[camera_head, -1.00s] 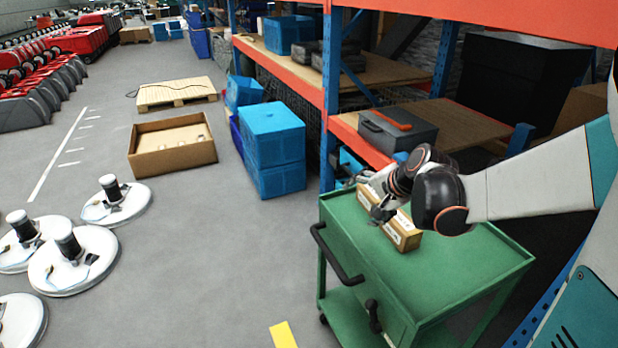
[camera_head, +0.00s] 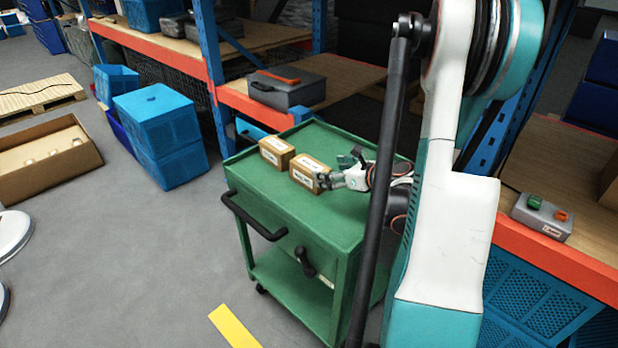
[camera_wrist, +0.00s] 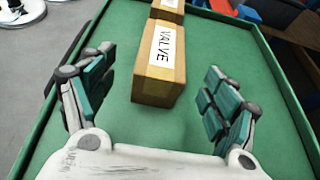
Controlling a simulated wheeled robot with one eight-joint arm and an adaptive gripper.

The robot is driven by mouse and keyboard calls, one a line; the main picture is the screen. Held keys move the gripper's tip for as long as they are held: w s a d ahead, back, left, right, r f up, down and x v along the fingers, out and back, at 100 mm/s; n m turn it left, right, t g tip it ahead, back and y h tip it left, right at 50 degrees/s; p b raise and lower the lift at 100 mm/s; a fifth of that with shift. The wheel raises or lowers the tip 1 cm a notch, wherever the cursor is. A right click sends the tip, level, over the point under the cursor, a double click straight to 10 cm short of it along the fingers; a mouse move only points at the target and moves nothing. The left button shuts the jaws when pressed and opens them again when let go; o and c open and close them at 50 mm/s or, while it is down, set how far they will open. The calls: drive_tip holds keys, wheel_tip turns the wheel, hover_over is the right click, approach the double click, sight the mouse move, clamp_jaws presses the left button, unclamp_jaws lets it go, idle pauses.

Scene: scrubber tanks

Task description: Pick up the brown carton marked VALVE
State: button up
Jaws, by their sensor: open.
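The brown carton marked VALVE (camera_wrist: 160,75) lies on the green cart top, and its white label faces up in the wrist view. In the head view the nearer carton (camera_head: 309,173) is right beside my gripper (camera_head: 345,174). In the wrist view my gripper (camera_wrist: 155,105) is open, with one finger on each side of the carton's near end and green surface showing between fingers and carton. A second brown carton (camera_head: 277,152) stands behind it; in the wrist view it shows at the top edge (camera_wrist: 168,10).
The green cart (camera_head: 260,195) has a raised rim and a black handle (camera_head: 255,218). Shelving with an orange beam (camera_head: 250,108) stands behind, holding a grey case (camera_head: 287,88). Blue crates (camera_head: 162,130) stand on the floor to the left.

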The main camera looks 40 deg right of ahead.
sight(315, 167)
drive_tip(key=b+x, duration=0.1)
drive_tip(key=x, duration=0.2)
drive_tip(key=b+x, duration=0.1)
drive_tip(key=x, duration=0.2)
drive_tip(key=b+x, duration=0.1)
drive_tip(key=x, duration=0.3)
drive_tip(key=shift+d+b, duration=0.2)
drive_tip(key=shift+b, duration=0.1)
drive_tip(key=c, duration=1.3)
